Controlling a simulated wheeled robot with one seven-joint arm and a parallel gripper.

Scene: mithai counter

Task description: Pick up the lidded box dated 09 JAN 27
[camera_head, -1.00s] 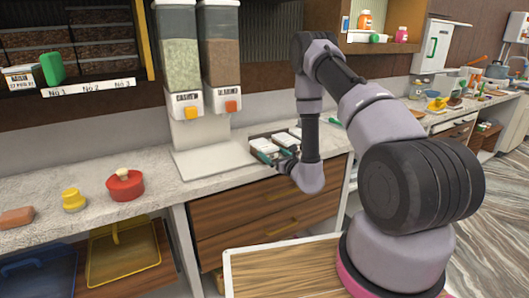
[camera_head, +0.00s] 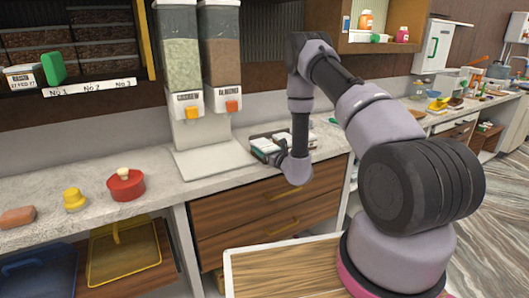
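White-topped lidded boxes (camera_head: 264,146) stand in a dark tray on the counter, right of the dispensers. Any dates on them are too small to read. My gripper (camera_head: 274,158) is low at the front edge of this tray, close against the boxes. My wrist covers the right part of the tray. The fingers are small and dark among the boxes, so I cannot tell whether they are open or touching one. Another small labelled tub (camera_head: 22,77) stands on the upper left shelf; its date is not clearly legible.
Two dispensers (camera_head: 190,104) stand behind and left of the tray. A red lidded pot (camera_head: 125,186), a yellow knob-topped piece (camera_head: 74,199) and a brown block (camera_head: 17,217) lie along the left counter. A green block (camera_head: 52,68) is on the shelf. The counter's front middle is clear.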

